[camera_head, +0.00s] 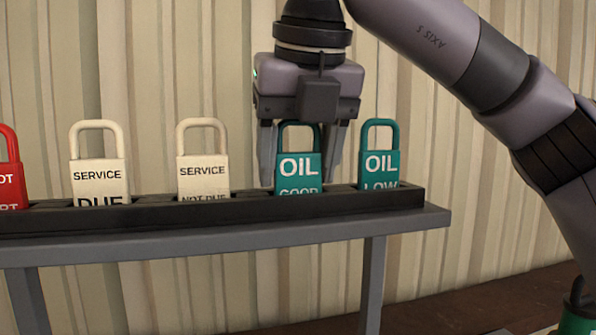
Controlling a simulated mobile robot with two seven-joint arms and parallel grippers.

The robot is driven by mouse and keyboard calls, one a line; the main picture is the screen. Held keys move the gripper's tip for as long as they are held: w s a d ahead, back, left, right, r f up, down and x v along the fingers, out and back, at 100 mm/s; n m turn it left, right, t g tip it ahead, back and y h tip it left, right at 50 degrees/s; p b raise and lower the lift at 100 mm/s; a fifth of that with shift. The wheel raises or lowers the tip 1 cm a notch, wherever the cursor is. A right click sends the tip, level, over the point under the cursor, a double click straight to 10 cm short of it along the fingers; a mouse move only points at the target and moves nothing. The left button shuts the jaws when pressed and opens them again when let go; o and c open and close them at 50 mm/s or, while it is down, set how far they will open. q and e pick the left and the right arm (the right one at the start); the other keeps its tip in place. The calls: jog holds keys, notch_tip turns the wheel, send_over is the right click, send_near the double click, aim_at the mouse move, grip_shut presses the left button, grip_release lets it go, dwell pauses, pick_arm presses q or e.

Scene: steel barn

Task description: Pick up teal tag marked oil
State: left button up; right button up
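Two teal tags with loop handles stand upright in the dark rack. One reads "OIL GOOD" (299,172) and the other, to its right, reads "OIL LOW" (379,168). Their lower edges are hidden behind the rack's front lip. My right gripper (303,172) points down at the "OIL GOOD" tag. Its fingers are spread, one at each side of the tag, with a gap visible on the right side. Whether the left finger touches the tag is hard to tell. My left gripper is out of view.
The dark rack (150,215) sits on a grey stand (220,248). It also holds a cream "SERVICE NOT DUE" tag (203,175), a cream "SERVICE DUE" tag (98,178) and a partly cut-off red tag (8,175). A corrugated wall stands behind. A teal object (577,324) shows at bottom right.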

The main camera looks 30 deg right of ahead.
jog(key=c, duration=0.5)
jog(key=shift+r, duration=0.1)
